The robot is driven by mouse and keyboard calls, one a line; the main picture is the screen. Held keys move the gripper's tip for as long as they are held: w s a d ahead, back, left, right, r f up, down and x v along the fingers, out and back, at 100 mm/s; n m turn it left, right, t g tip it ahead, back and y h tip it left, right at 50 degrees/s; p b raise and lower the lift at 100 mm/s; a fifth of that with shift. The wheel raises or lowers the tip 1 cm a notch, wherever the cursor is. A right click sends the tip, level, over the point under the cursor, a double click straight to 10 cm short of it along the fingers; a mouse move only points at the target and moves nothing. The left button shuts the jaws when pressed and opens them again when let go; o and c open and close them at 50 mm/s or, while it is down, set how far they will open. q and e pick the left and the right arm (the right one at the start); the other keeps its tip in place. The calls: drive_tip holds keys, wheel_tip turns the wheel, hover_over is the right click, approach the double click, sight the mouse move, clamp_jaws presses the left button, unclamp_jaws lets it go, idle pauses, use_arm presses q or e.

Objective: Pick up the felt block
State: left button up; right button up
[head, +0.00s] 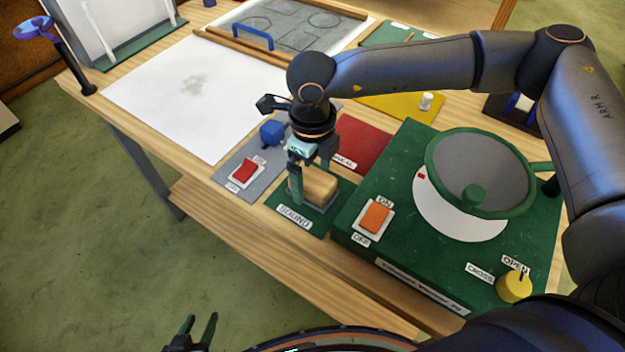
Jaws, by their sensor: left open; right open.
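The felt block (320,188), a tan block with a grey underside, sits on a small dark green mat (336,222) with a label at its front edge. My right gripper (311,184) points down over it and is open. One finger stands at the block's left side; the other is behind its upper part, and I cannot tell whether either touches it. My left gripper (197,334) is open and empty at the bottom edge, over the floor, away from the table.
A green machine (397,255) with an orange switch (375,218) and round lidded pan (475,175) stands right of the mat. A grey mat (227,172) with a red switch (246,172) and blue knob (271,132) lies left. A red mat (366,142) lies behind. White paper (165,105) covers the table's left.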

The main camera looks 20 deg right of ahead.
drive_tip(key=shift+f, duration=0.8)
drive_tip(key=shift+c, duration=0.4)
drive_tip(key=c, duration=1.4)
drive_tip(key=shift+r, duration=0.2)
drive_tip(key=shift+r, duration=0.6)
drive_tip(key=s+a+r+b, duration=0.3)
drive_tip(key=s+a+r, duration=0.1)
drive_tip(key=a+r, duration=0.7)
drive_tip(key=shift+s+a+r, duration=0.2)
drive_tip(key=shift+a+r, duration=0.1)
drive_tip(key=shift+a, duration=0.85)
